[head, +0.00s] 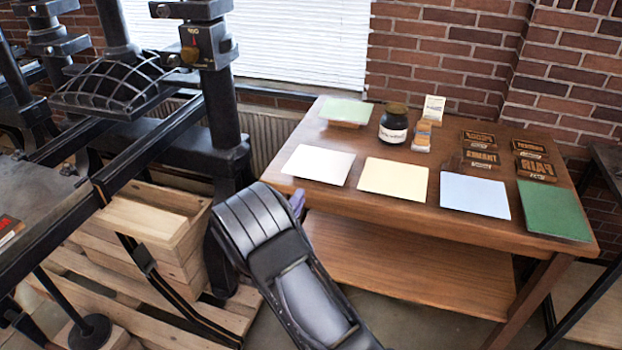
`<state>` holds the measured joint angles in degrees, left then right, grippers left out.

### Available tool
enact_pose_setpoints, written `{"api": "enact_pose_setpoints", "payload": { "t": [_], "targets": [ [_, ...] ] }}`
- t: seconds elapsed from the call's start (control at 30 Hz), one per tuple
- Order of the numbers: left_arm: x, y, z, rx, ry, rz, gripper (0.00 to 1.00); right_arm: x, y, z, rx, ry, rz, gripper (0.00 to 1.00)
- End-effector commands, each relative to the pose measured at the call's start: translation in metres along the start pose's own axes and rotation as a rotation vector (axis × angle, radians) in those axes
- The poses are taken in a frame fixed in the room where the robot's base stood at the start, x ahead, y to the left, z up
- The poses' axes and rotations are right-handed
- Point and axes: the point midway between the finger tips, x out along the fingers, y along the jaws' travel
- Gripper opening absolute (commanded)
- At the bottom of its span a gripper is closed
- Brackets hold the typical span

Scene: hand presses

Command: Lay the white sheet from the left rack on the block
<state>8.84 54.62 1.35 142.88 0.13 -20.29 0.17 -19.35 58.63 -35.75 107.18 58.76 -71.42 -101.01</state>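A white sheet (318,165) lies flat at the left front of the wooden table. My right arm reaches up from the bottom middle, in front of the table's left end. Only a small purple-grey part of my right gripper (297,203) shows beside the arm, just below the white sheet; the arm hides the rest, so its opening cannot be told. My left gripper is not in view. A dark block-like piece with red (8,228) is cut off at the left edge, on the press bed (50,185). I cannot tell whether it is the block, and no left rack is clearly visible.
The table (450,222) also holds cream (394,179), blue (475,196) and green sheets (553,210), a pale green stack (346,112), a dark jar (393,124) and several lettered blocks (480,157). A wooden crate (150,225) on a pallet stands below the black press.

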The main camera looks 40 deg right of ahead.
Motion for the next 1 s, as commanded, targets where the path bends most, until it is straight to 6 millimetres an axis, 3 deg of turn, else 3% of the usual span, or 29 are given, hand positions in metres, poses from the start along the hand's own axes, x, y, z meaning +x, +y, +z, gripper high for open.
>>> {"api": "enact_pose_setpoints", "payload": {
  "t": [0.27,0.8,1.0],
  "targets": [
    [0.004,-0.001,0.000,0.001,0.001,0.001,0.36,0.009,-0.002,0.000,0.002,0.000,-0.001,0.17],
    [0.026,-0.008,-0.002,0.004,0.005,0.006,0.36,0.081,-0.004,0.000,0.003,0.000,-0.002,0.17],
    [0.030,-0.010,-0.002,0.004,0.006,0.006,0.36,0.097,-0.002,0.000,0.001,0.001,-0.002,0.17]
  ]
}}
